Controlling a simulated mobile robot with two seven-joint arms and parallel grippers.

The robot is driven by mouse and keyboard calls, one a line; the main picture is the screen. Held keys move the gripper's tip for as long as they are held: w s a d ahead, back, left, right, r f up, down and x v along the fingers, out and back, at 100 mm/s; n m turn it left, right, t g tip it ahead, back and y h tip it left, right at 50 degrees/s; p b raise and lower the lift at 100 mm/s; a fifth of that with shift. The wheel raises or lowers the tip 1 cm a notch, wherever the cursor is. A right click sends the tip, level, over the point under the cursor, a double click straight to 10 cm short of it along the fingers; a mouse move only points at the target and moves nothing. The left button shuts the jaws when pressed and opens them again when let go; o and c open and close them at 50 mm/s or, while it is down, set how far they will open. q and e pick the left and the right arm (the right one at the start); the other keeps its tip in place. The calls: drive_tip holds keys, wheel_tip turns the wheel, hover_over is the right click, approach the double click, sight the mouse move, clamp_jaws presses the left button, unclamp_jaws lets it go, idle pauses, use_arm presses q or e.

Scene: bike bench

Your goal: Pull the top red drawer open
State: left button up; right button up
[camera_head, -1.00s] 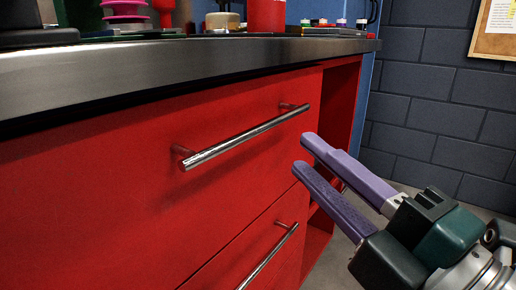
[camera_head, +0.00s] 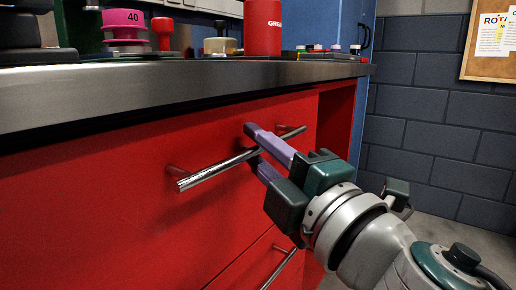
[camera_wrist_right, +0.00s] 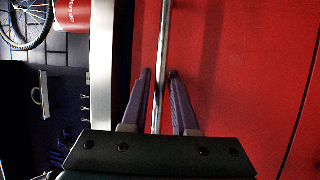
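The top red drawer (camera_head: 110,190) has a silver bar handle (camera_head: 215,170) on two posts and looks shut. My right gripper (camera_head: 252,146) is at the handle, with one purple finger above the bar and one below it. In the right wrist view the handle (camera_wrist_right: 162,60) runs between the two open fingers (camera_wrist_right: 160,74), with a gap on each side. My left gripper is not in view.
A steel bench top (camera_head: 150,85) overhangs the drawer just above the handle. A lower drawer handle (camera_head: 280,268) is below my right gripper. A red can (camera_head: 263,28), a pink spool (camera_head: 123,20) and small items stand on the bench.

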clamp_jaws()
idle(1.4)
